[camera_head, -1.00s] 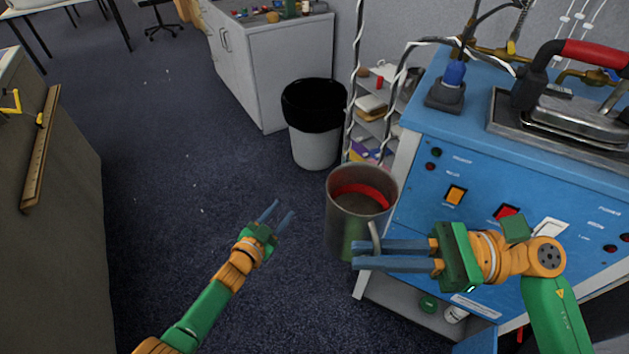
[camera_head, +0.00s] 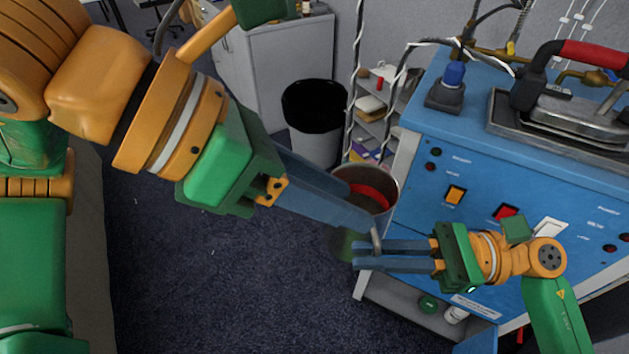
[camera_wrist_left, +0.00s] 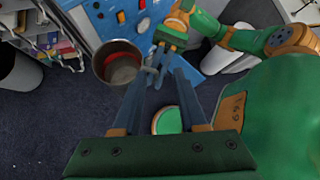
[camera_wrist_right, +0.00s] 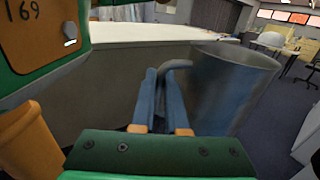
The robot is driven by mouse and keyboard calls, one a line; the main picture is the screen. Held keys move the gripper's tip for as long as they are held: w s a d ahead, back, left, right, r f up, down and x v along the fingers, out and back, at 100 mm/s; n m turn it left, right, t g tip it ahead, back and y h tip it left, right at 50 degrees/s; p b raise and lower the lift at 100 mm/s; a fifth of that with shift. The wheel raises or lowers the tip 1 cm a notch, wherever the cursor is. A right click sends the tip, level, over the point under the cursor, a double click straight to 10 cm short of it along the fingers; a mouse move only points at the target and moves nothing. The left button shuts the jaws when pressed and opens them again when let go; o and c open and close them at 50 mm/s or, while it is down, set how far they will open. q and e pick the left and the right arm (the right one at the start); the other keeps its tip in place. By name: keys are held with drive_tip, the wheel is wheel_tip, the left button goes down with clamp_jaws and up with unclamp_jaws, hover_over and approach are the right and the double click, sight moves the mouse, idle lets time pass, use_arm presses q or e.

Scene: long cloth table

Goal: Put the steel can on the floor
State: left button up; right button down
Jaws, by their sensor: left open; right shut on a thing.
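The steel can (camera_head: 372,174) is an open grey metal cylinder with a curved side handle, held upright in the air beside the blue machine. My right gripper (camera_head: 360,256) is shut on its handle. In the right wrist view the can (camera_wrist_right: 235,90) hangs to the right of the fingers (camera_wrist_right: 168,75). My left gripper (camera_head: 358,212) is open, its fingers reaching in front of the can and hiding much of its wall. In the left wrist view the can (camera_wrist_left: 120,66) is just beyond the left fingertips (camera_wrist_left: 160,78), near the handle; contact cannot be told.
The blue machine (camera_head: 470,160) stands right of the can, with an iron (camera_head: 570,100) on top. A black-and-white bin (camera_head: 313,115) stands behind, near a shelf (camera_head: 372,110). Bare dark carpet floor (camera_head: 230,280) lies left of and below the can.

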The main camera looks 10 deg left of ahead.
sight(388, 214)
use_arm(q)
drive_tip(key=w+d+f, duration=0.1)
drive_tip(key=w+f, duration=0.1)
drive_tip(key=f, duration=0.1)
drive_tip(key=w+d+f+t+y, duration=0.1)
drive_tip(key=d+f, duration=0.1)
drive_tip(key=f, duration=0.1)
drive_tip(key=w+d+f+t, duration=0.1)
drive_tip(key=w+d+f, duration=0.1)
drive_tip(key=shift+w+d+f, duration=0.1)
drive_tip(key=shift+w+f, duration=0.2)
drive_tip(key=shift+f, duration=0.1)
use_arm(e)
drive_tip(key=shift+w, duration=0.15)
use_arm(q)
clamp_jaws()
idle(0.8)
use_arm(e)
drive_tip(key=c, duration=0.8)
unclamp_jaws()
drive_tip(key=shift+c, duration=0.2)
